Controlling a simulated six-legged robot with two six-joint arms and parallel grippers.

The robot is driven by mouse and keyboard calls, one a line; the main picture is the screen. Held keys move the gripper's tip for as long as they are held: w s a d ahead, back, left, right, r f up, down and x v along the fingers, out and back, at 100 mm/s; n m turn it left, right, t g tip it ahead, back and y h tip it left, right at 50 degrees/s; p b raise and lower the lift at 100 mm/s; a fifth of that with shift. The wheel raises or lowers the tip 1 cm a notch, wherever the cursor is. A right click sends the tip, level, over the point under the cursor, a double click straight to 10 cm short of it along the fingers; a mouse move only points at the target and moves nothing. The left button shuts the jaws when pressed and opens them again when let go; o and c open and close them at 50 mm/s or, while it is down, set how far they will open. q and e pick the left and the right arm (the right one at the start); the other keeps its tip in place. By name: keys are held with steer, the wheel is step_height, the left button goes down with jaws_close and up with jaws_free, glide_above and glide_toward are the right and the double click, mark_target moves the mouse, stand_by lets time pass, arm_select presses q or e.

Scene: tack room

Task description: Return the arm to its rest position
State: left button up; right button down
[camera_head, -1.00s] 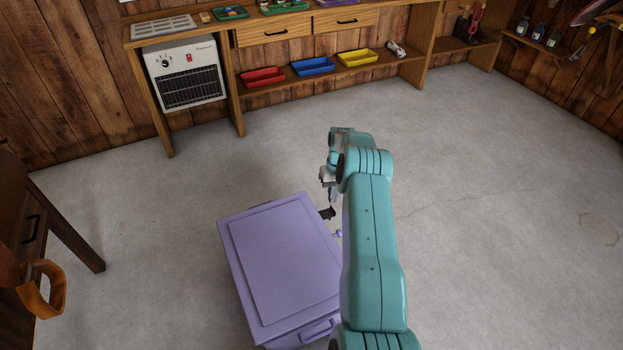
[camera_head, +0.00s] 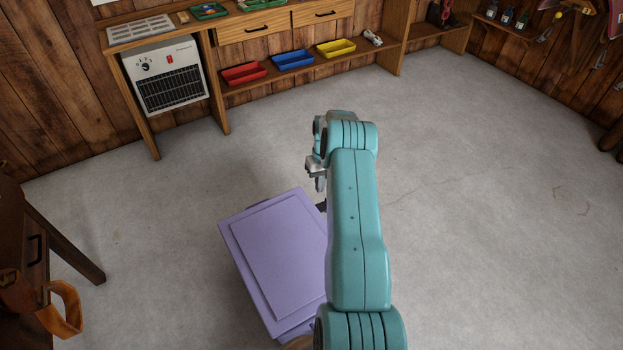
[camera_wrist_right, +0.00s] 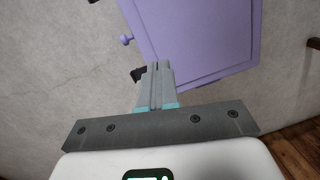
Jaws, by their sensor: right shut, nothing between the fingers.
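My right arm (camera_head: 358,230) is teal and reaches forward over the floor in the head view. Its right gripper (camera_head: 320,184) points down just beyond the far right corner of a purple box-like cabinet (camera_head: 278,262). In the right wrist view the gripper (camera_wrist_right: 156,68) is shut, its fingers together with nothing between them. The purple cabinet (camera_wrist_right: 200,40) also shows there beyond the fingertips, with a small round knob (camera_wrist_right: 126,39). The arm hides the cabinet's right side in the head view. My left gripper is not in view.
A wooden bench with a heater (camera_head: 168,76) and red (camera_head: 244,73), blue (camera_head: 294,60) and yellow (camera_head: 336,47) trays stands along the back wall. A dark wooden desk (camera_head: 62,240) with an orange strap (camera_head: 66,308) is at left. The floor (camera_head: 480,220) at right is clear.

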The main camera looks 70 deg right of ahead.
steer(key=shift+w+a+r+p, duration=0.25)
steer(key=shift+a+r+p, duration=0.1)
steer(key=shift+r, duration=0.2)
